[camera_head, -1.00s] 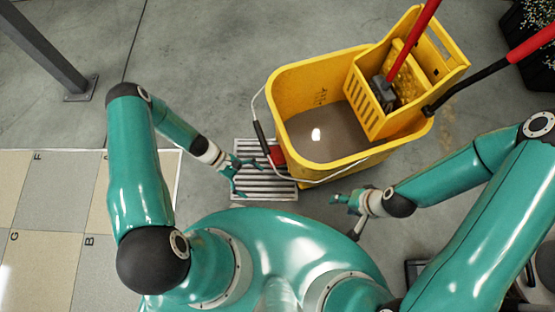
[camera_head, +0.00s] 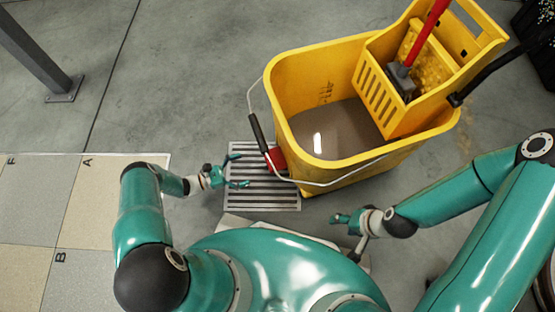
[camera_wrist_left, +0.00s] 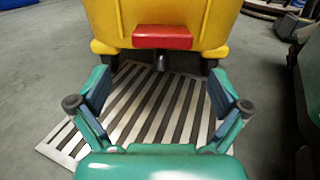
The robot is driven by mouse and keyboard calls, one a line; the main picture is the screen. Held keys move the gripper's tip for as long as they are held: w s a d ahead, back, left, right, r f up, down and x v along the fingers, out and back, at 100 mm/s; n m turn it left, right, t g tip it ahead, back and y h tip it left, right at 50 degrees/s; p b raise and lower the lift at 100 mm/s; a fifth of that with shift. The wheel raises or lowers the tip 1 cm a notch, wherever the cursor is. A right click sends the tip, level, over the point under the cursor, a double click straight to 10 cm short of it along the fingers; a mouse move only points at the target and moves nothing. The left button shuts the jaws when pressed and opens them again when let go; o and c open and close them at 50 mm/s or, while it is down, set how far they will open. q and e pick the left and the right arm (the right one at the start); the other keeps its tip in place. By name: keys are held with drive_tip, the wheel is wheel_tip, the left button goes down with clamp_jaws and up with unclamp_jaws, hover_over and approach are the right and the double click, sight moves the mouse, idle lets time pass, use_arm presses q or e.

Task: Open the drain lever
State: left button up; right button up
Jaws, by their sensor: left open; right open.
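The drain lever is a red tab (camera_wrist_left: 162,37) low on the wall of the yellow mop bucket (camera_head: 318,85). In the head view the red lever (camera_head: 276,159) shows at the bucket's left side, partly behind the black handle grip. A dark spout sits below it in the left wrist view. My left gripper (camera_head: 241,170) is open and empty over the floor grate, just left of the lever and apart from it. Its two fingers (camera_wrist_left: 160,93) spread to either side below the lever in the wrist view. My right gripper (camera_head: 338,219) is open and empty in front of the bucket.
A metal floor grate (camera_head: 262,193) lies below the lever. The wire bail with its black grip (camera_head: 257,132) hangs beside the lever. The bucket holds murky water and a wringer (camera_head: 405,90) with a red mop handle. A grey post (camera_head: 40,48) stands at the far left.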

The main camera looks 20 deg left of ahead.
use_arm(q)
drive_tip(key=b+x, duration=0.1)
drive_tip(key=x, duration=1.1)
